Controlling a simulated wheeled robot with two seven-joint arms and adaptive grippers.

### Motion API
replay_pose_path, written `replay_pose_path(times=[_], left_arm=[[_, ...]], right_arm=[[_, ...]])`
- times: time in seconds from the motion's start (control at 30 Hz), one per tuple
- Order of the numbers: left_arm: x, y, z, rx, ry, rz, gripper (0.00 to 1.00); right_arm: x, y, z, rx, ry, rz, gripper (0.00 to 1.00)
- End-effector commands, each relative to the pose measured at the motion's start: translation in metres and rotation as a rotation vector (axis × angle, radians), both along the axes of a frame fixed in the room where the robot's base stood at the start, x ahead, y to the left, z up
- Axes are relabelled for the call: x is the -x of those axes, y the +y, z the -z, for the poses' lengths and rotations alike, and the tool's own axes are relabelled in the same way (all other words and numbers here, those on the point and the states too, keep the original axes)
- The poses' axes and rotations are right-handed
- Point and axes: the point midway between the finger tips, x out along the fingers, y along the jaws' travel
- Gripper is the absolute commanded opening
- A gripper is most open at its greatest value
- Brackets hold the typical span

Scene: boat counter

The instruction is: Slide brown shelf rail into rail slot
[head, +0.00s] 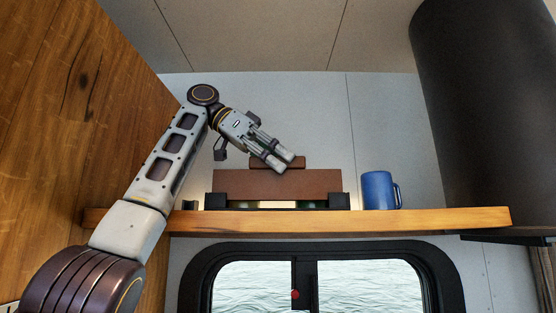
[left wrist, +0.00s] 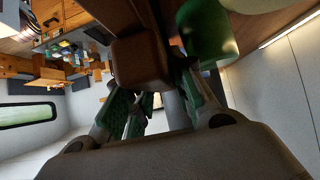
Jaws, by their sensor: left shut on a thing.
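The brown shelf rail (head: 277,183) is a long upright board with a smaller grip block on its top edge. It stands above the wooden shelf. Black brackets (head: 335,201) at both ends of the shelf rail appear to form the rail slot, and the rail's lower ends overlap them in the picture; how deep it sits, I cannot tell. My left gripper (head: 284,163) is shut on the grip block from above. In the left wrist view, brown material (left wrist: 140,62) shows at the green-padded fingers. My right gripper is not in view.
A blue mug (head: 377,190) stands on the wooden shelf (head: 420,219) just right of the slot. Green items show behind the rail, one as a green cylinder (left wrist: 207,30) in the left wrist view. A wooden panel (head: 75,110) closes the left; a black column (head: 480,110) stands right.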

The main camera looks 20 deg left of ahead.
Motion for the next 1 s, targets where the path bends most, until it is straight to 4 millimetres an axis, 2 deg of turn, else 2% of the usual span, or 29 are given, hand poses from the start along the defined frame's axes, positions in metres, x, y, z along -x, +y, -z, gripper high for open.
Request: replay_pose_path(times=[0.97,1.0], left_arm=[[0.0,0.0,0.014,0.002,-0.001,0.001,0.0],[0.0,0.0,0.014,0.002,-0.001,0.001,0.29]], right_arm=[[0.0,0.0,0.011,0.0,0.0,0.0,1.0],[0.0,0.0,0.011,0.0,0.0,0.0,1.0]])
